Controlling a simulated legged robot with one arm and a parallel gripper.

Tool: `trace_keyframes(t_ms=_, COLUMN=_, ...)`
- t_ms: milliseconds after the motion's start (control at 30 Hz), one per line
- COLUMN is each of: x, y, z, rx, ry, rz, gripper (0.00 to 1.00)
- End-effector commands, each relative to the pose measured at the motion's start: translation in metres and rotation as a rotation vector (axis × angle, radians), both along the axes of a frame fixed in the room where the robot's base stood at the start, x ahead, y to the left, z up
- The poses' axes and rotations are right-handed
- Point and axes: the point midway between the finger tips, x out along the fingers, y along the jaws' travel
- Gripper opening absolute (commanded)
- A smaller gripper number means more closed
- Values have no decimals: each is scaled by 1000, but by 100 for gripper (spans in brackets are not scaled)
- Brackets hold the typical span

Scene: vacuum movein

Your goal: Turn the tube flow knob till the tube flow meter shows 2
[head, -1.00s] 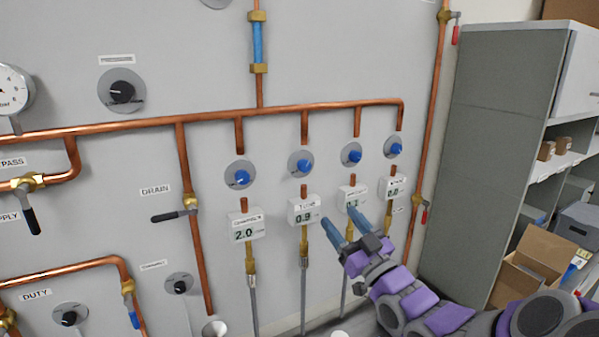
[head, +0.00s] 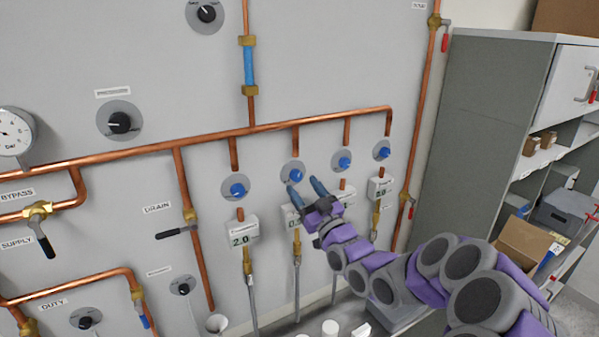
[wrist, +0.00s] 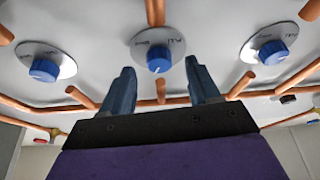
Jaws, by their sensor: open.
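The tube flow knob (head: 296,175) is the blue knob second from the left in the row under the copper manifold. In the wrist view the blue knob (wrist: 158,58) sits beyond and between my fingertips. My gripper (head: 302,184) is open and empty, just below and to the right of that knob in the head view, apart from it as far as I can see. The tube flow meter (head: 289,217) is the white box below the knob; my gripper covers part of it and its reading cannot be read now.
Blue knobs stand on either side, a left one (head: 237,190) and a right one (head: 344,162). The left meter (head: 241,234) reads 2.0. The copper manifold (head: 270,127) runs above. A grey cabinet (head: 480,130) stands at the right.

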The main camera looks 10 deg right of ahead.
Motion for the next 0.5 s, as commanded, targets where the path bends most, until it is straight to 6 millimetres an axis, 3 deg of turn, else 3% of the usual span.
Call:
trace_keyframes(t_ms=200, x=18, y=8, z=9, rx=0, ry=3, rz=2, gripper=61)
trace_keyframes(t_ms=500, x=24, y=10, z=10, rx=-1, ry=1, rz=1, gripper=61)
